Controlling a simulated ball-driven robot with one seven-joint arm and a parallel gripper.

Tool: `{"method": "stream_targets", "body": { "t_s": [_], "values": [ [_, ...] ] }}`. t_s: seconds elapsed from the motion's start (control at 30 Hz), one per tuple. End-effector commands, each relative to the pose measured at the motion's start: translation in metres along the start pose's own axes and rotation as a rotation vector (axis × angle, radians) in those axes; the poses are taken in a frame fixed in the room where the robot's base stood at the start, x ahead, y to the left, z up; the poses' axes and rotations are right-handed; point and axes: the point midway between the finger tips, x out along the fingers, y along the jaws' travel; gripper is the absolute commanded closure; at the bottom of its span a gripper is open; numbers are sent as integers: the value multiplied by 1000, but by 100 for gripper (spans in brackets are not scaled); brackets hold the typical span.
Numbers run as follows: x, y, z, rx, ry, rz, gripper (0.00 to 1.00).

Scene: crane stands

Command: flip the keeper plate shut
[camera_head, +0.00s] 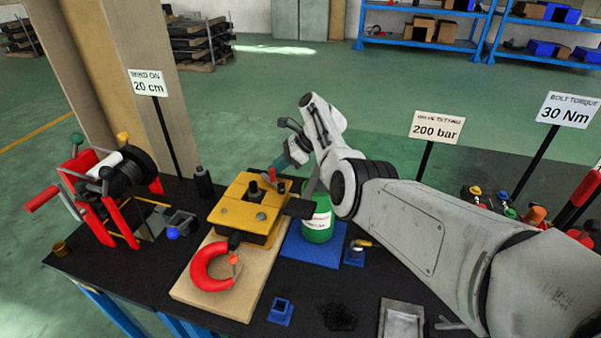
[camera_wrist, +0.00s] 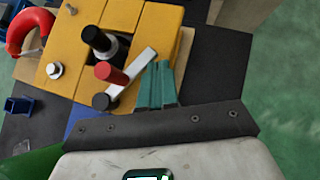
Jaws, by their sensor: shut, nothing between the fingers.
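A yellow block assembly (camera_head: 232,213) stands on a tan board and also shows in the wrist view (camera_wrist: 147,22). A narrow light-grey plate (camera_wrist: 133,73), apparently the keeper plate, lies at an angle across its near edge. A red cylinder (camera_wrist: 110,72) sits against the plate, and a black post (camera_wrist: 97,38) rises from the opening beside it. My gripper (camera_wrist: 164,68) shows two teal fingers close together, shut and empty, just right of the plate. I cannot tell whether they touch it. In the head view the fingertips are hard to make out.
A red shackle (camera_head: 208,270) lies at the block's front. A green canister (camera_head: 318,222) stands close to its right. A red-framed winch (camera_head: 110,190) is at the left. A small blue socket (camera_head: 281,312) sits on the dark bench at the front.

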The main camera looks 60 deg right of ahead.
Motion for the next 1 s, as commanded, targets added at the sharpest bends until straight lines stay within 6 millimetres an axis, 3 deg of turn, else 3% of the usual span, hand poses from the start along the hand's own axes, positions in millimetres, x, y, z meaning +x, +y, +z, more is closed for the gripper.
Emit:
{"method": "stream_targets", "body": {
  "t_s": [0.3, 0.53, 1.0],
  "values": [
    [14, 6, 17, 1, -1, 3, 100],
    [28, 10, 16, -50, -1, 52, 100],
    [29, 19, 29, -91, -1, 100, 100]
  ]
}}
